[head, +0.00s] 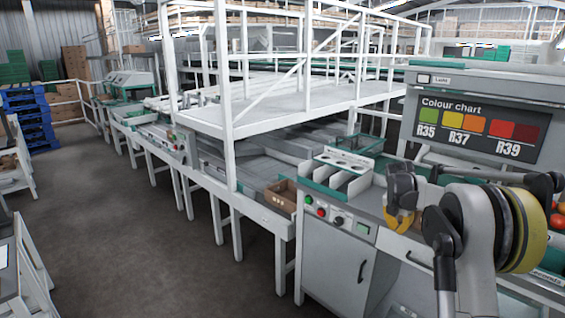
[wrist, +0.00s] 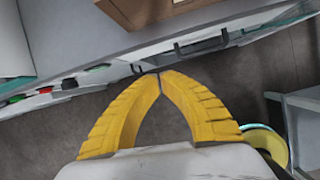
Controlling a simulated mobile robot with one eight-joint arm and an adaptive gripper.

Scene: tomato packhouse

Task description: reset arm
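My gripper (wrist: 160,76) shows in the wrist view with its two yellow ribbed fingers meeting at the tips. Nothing shows between them. In the head view my gripper (head: 401,226) hangs at the right, in front of the grey control bench (head: 340,254), with its fingers pointing down. My arm is folded at the lower right of the head view. In the wrist view the fingertips lie in front of the bench's edge and a dark handle, with grey floor behind.
A colour chart board (head: 478,127) stands behind my arm. A brown box (head: 281,196) sits on the conveyor line left of the bench. A white railed platform (head: 290,105) rises above the line. Red tomatoes (head: 558,220) show at the right edge. Grey floor (head: 120,230) is open at left.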

